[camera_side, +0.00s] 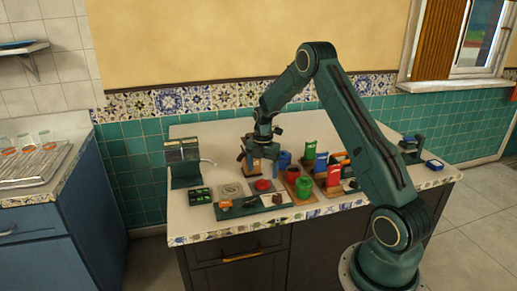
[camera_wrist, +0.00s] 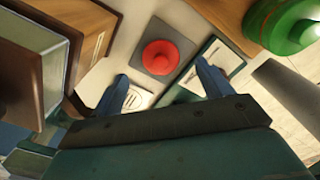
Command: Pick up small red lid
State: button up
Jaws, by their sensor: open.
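The small red lid (camera_wrist: 160,56) is a round red disc with a raised knob. It sits on a dark square base in the wrist view, and also shows in the side view (camera_side: 262,185) near the front middle of the counter. My gripper (camera_wrist: 163,82) is open, with its two blue fingers apart. In the wrist picture the lid appears between and just beyond the fingertips, and nothing is held. In the side view my gripper hangs over the counter behind the lid. Its exact height above the lid is hard to tell.
Brown and green book-like blocks (camera_wrist: 92,35) stand close on the left of the wrist view. A green round pot (camera_wrist: 285,25) is at its upper right, also in the side view (camera_side: 303,186). A grey machine (camera_side: 183,163) stands at the counter's left, with bare counter (camera_side: 190,222) in front.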

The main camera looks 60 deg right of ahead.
aim_at(262, 180)
jog(key=shift+a+f, duration=0.1)
jog(key=shift+f, duration=2.15)
jog(key=c, duration=1.1)
